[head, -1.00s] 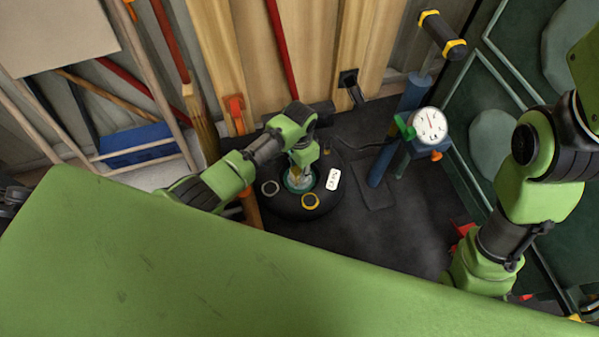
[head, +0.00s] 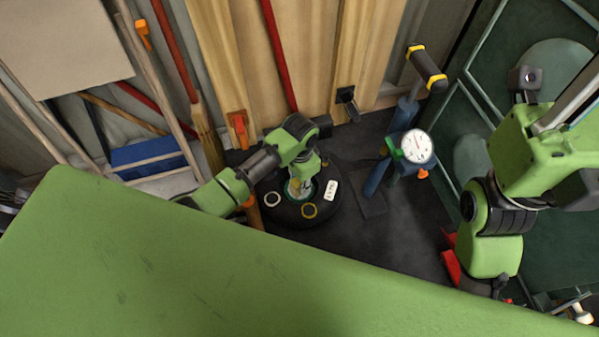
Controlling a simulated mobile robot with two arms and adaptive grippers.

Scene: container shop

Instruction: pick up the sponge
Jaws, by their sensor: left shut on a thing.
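My left gripper (head: 300,190) points down over the middle of a round black stand (head: 322,210) on the dark floor. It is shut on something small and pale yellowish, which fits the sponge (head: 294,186). The fingers hide most of it, so its shape cannot be made out. It is at or just above the round recess in the stand's top; I cannot tell whether it still touches. My right arm is at the right of the view, but its gripper fingers do not show.
On the stand lie a grey ring (head: 272,199), a yellow ring (head: 309,211) and a white labelled piece (head: 331,190). A blue stand with a white dial (head: 417,147) is to the right. Brooms and a blue crate (head: 148,158) are at the left wall. Dark floor (head: 390,235) is clear.

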